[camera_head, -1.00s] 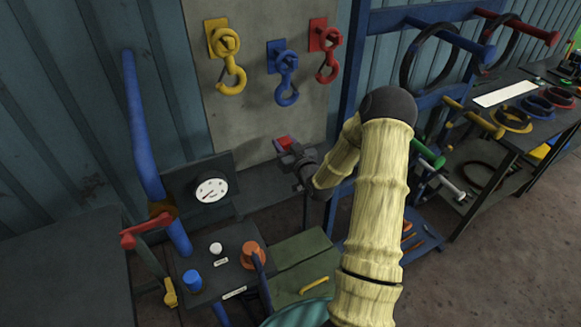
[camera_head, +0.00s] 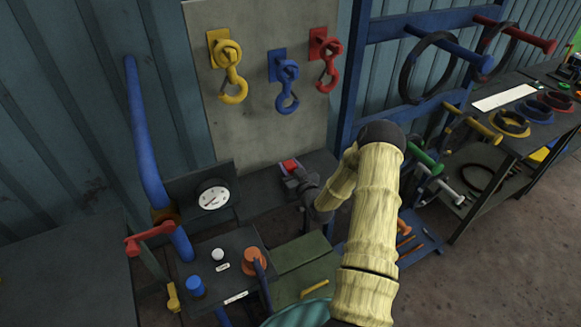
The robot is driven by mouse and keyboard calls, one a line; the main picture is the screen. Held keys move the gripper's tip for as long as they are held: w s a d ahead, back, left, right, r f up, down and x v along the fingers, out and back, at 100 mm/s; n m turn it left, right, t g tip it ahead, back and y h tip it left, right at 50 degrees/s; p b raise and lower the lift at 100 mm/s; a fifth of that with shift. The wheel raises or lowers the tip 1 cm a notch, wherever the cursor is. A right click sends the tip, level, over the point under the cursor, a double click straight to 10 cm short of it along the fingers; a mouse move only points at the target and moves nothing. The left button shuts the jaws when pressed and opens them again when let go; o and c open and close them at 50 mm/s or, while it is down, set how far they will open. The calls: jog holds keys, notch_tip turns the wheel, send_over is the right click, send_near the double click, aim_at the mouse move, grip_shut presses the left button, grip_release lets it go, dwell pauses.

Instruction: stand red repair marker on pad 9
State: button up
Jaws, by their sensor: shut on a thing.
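My gripper (camera_head: 293,171) is at the end of my tan sleeved arm, in the middle of the view. It is shut on a small red piece, which I take to be the red repair marker (camera_head: 289,164). A little blue shows beside the red. The gripper is in front of the grey hook board, over or close to a dark shelf (camera_head: 255,196); I cannot tell whether the marker touches the shelf. The marker's lower part is hidden by the fingers. No pad number is readable, so I cannot pick out pad 9.
Yellow (camera_head: 232,72), blue (camera_head: 287,88) and red (camera_head: 327,62) hooks hang on the board above. A gauge (camera_head: 213,196) and a control panel (camera_head: 226,258) with knobs stand at left, beside a blue lever (camera_head: 145,130). A blue rack (camera_head: 358,85) with pegs is at right.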

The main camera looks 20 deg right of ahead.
jog(key=shift+a+f, duration=0.15)
jog(key=shift+f, duration=0.25)
jog(key=shift+w+a+f, duration=0.1)
jog(key=shift+a, duration=0.25)
jog(key=o, duration=1)
jog(key=shift+d+f, duration=0.1)
jog(key=shift+d, duration=0.05)
